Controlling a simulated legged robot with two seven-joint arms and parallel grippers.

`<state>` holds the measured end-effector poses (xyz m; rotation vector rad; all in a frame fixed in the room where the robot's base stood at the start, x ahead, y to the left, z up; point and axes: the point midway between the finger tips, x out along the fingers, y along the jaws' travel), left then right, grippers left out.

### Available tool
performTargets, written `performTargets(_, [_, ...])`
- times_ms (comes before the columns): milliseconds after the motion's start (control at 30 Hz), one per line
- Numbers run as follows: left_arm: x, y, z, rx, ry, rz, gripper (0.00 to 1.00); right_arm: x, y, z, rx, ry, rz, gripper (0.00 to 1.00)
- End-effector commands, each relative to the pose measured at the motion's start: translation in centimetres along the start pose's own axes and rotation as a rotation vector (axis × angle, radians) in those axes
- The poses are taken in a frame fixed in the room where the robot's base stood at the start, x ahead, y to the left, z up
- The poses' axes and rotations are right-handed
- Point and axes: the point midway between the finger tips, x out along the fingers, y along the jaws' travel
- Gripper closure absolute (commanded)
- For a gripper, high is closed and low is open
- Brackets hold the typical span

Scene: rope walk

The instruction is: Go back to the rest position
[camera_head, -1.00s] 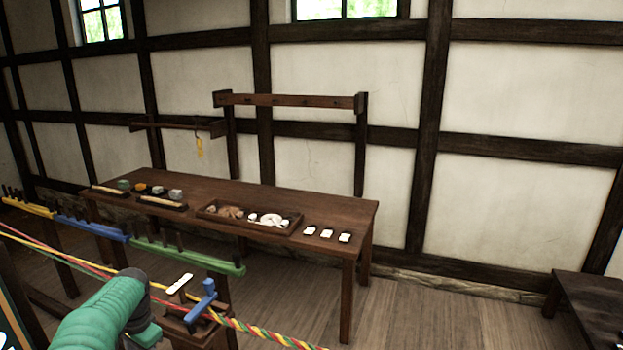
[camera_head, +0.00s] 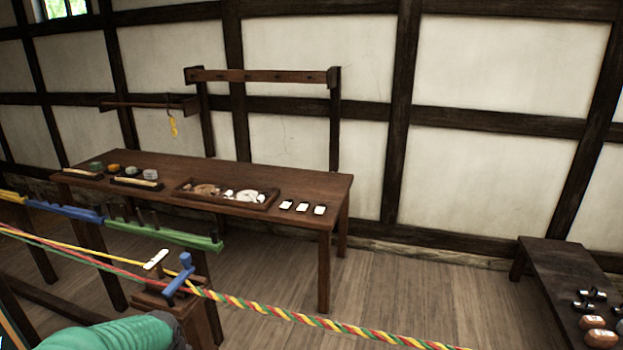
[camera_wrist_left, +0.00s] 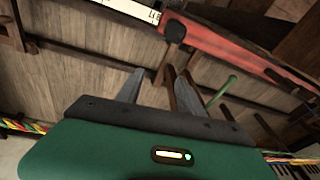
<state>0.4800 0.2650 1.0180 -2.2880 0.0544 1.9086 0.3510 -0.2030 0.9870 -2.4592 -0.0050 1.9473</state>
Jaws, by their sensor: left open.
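My left arm comes in at the bottom left of the head view as a green sleeve with a dark end; its fingers are not visible there. In the left wrist view my left gripper (camera_wrist_left: 160,92) shows two grey fingers spread apart with nothing between them. A red beam with dark pegs (camera_wrist_left: 225,50) lies beyond the fingers in that view. My right gripper is in neither view.
A twisted multicoloured rope (camera_head: 300,315) crosses low, past a blue handle (camera_head: 181,273) on a wooden post. Green (camera_head: 165,232) and blue (camera_head: 65,211) pegged rails stand left. A wooden table (camera_head: 310,187) stands behind; a dark bench (camera_head: 560,280) is at right. Floor between is clear.

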Motion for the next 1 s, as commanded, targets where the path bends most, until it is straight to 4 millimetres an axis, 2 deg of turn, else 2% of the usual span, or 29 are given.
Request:
performTargets(33, [-0.2, 2.0, 1.9, -0.018, 0.010, 0.012, 0.56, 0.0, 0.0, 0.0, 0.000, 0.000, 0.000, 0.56])
performTargets(100, [-0.3, 4.3, 4.4, -0.052, 0.025, 0.028, 0.56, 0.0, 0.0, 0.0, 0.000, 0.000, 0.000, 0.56])
performTargets(300, [-0.3, 9.1, 11.8, -0.141, 0.055, 0.066, 0.56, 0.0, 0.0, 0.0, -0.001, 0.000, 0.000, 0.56])
performTargets(333, [0.5, 9.5, 12.6, -0.151, 0.057, 0.069, 0.56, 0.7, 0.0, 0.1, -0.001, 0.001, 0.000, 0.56])
performTargets(367, [2.4, 9.5, 12.5, -0.151, 0.058, 0.067, 0.56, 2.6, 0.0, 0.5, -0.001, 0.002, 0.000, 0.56])
performTargets(400, [3.5, 9.6, 12.6, -0.151, 0.056, 0.066, 0.56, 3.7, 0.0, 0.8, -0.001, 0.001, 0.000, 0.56])
performTargets(567, [5.8, 9.8, 13.0, -0.150, 0.053, 0.066, 0.56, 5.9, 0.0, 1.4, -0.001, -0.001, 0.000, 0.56])
performTargets(1000, [5.5, 9.7, 13.0, -0.148, 0.051, 0.066, 0.56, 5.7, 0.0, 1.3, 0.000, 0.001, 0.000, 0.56])
